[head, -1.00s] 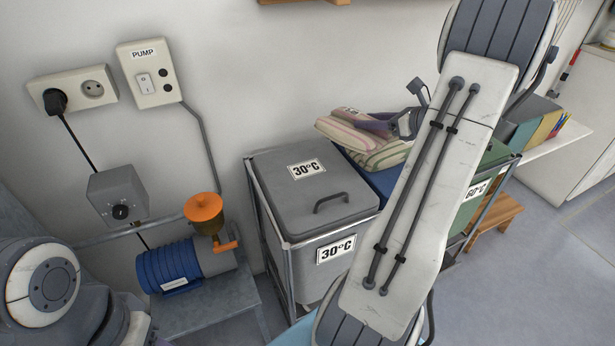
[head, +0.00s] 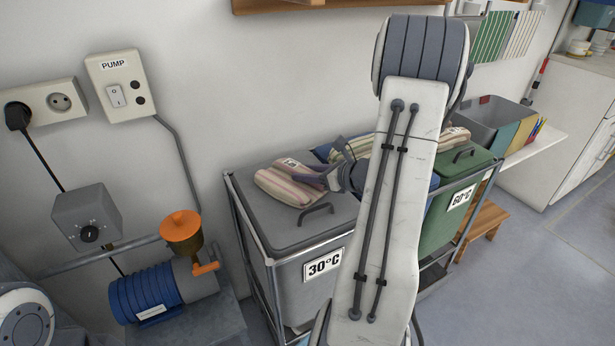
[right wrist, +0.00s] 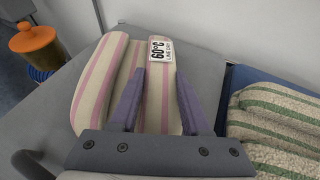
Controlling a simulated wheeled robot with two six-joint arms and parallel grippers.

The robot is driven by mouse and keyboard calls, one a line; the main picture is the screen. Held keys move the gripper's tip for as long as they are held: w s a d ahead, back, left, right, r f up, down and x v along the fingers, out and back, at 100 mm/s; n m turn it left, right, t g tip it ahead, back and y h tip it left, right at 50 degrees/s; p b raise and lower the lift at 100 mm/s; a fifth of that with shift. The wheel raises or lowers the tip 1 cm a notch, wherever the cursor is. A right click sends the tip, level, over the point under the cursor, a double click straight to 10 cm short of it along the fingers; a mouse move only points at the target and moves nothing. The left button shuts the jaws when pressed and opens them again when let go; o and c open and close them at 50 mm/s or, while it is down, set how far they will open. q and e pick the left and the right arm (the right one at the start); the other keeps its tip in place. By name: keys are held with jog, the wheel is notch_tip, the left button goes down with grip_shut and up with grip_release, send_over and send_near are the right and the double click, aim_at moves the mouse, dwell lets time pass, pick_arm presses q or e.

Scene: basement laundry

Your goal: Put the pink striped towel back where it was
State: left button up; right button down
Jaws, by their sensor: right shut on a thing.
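The pink striped towel (head: 287,183) is a folded cream towel with pink stripes, over the lid of the grey 30°C bin (head: 270,210). I cannot tell whether it touches the lid. My right gripper (head: 312,176) is shut on its right part. In the right wrist view, the towel (right wrist: 97,88) lies between and beyond the purple fingers of the right gripper (right wrist: 158,90), and its tag reads 60°C, line dry. A green striped towel (right wrist: 270,125) lies to the right on a blue surface. My left gripper is out of view.
A green 60°C bin (head: 440,222) stands right of the grey bin, with another striped towel (head: 453,138) near its back, partly hidden by my arm. A blue pump (head: 150,292) with an orange funnel (head: 181,230) stands at left. The wall is close behind the bins.

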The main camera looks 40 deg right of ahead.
jog(key=shift+f, duration=0.1)
jog(key=shift+f, duration=0.15)
jog(key=shift+c, duration=1.8)
grip_release()
